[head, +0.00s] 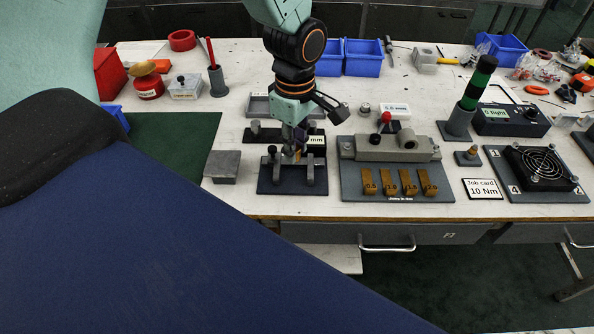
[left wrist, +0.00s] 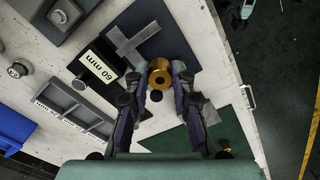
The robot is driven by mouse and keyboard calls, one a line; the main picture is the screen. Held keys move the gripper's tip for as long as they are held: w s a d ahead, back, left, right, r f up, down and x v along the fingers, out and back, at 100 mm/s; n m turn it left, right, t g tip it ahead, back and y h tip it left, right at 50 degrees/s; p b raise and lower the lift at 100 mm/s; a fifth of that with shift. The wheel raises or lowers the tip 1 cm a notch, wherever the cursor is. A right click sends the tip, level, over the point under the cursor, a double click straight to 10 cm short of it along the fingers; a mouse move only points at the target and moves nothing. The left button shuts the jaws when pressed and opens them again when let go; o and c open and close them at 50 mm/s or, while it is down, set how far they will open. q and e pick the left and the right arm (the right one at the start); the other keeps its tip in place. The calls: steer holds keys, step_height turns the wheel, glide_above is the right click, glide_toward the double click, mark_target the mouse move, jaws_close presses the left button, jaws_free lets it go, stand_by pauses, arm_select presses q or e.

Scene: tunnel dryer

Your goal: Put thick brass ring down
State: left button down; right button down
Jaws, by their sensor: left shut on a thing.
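My left gripper (head: 294,154) comes down over the dark base plate (head: 292,188) with grey uprights near the table's front edge. It is shut on the thick brass ring (left wrist: 160,74), which sits between the fingertips in the left wrist view. In the head view only a small gold bit of the ring (head: 298,154) shows between the fingers. The ring is over the dark plate, beside a grey cross-shaped piece (left wrist: 134,42); I cannot tell whether it touches anything. My right gripper is not in view.
A black block marked 60 mm (left wrist: 98,66) stands close by, with a grey compartment tray (head: 258,106) behind. A grey block (head: 222,167) is left of the plate. A grey fixture with brass gauges (head: 397,150) stands right. The white tabletop (head: 232,136) has little free room here.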

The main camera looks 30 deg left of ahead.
mark_target(294, 178)
arm_select(q)
step_height(294, 178, down, 3)
steer(key=shift+a+r, duration=0.1)
steer(key=shift+r, duration=0.1)
steer(key=shift+a+f+b, duration=0.25)
steer(key=shift+f+b, duration=0.05)
steer(key=shift+f, duration=0.35)
step_height(294, 178, down, 2)
steer(key=shift+s+d+f+b, duration=0.1)
steer(key=shift+d+b, duration=0.05)
steer(key=shift+b, duration=0.2)
steer(key=shift+d+f, duration=0.1)
steer(key=shift+f, duration=0.15)
steer(key=shift+w, duration=0.2)
steer(key=shift+s+f, duration=0.1)
steer(key=shift+f, duration=0.05)
steer(key=c, duration=1.5)
jaws_free()
steer(key=shift+o, duration=0.4)
